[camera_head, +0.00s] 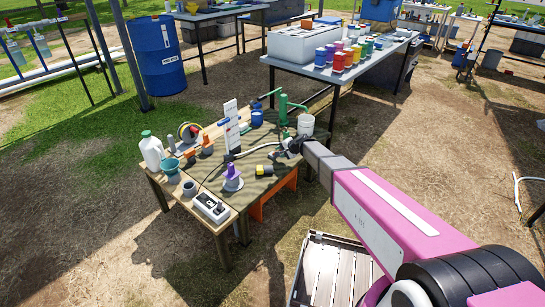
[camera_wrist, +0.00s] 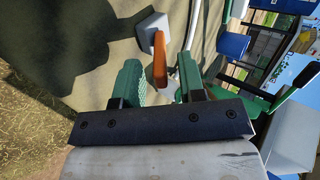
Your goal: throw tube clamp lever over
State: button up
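An orange lever (camera_wrist: 160,60) stands out from a light grey block (camera_wrist: 152,30) in the wrist view; I take these as the tube clamp. A pale tube (camera_wrist: 188,45) runs just right of the lever. My gripper (camera_wrist: 158,78) is open, its two green-padded fingers on either side of the lever's near end, with a gap on both sides. It looks empty; contact with the lever does not show. In the head view my gripper (camera_head: 289,146) is over the right part of the low work table (camera_head: 262,189); the clamp cannot be made out there, likely hidden by my wrist.
A green hand pump (camera_head: 284,109), a white bucket (camera_head: 306,124) and a blue container (camera_head: 257,118) stand close behind my gripper. A purple-topped cone (camera_head: 233,179), a white meter (camera_head: 211,207) and a white jug (camera_head: 151,151) occupy the table's left part.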

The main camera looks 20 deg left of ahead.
grip_shut()
jog(key=shift+c, duration=2.4)
grip_release()
jog(key=shift+w+a+r+g+h, duration=0.25)
jog(key=shift+a+r+h, duration=0.15)
jog(key=shift+a, duration=0.2)
jog(key=shift+w+a+r+g+h, duration=0.15)
jog(key=shift+w+a+r+h, duration=0.15)
jog(key=shift+a+r, duration=0.2)
jog(key=shift+o, duration=0.3)
jog(key=shift+a+r+h, duration=0.2)
jog(key=shift+a+h, duration=0.1)
jog(key=shift+o, duration=0.2)
jog(key=shift+w+a+r+g+h, duration=0.15)
jog(key=shift+w+a+h, duration=0.1)
jog(key=shift+a, duration=0.15)
jog(key=shift+w+a+r+g+h, duration=0.15)
jog(key=shift+w+a+h, duration=0.1)
jog(key=shift+a, duration=0.45)
jog(key=o, duration=0.6)
jog(key=shift+f, duration=0.1)
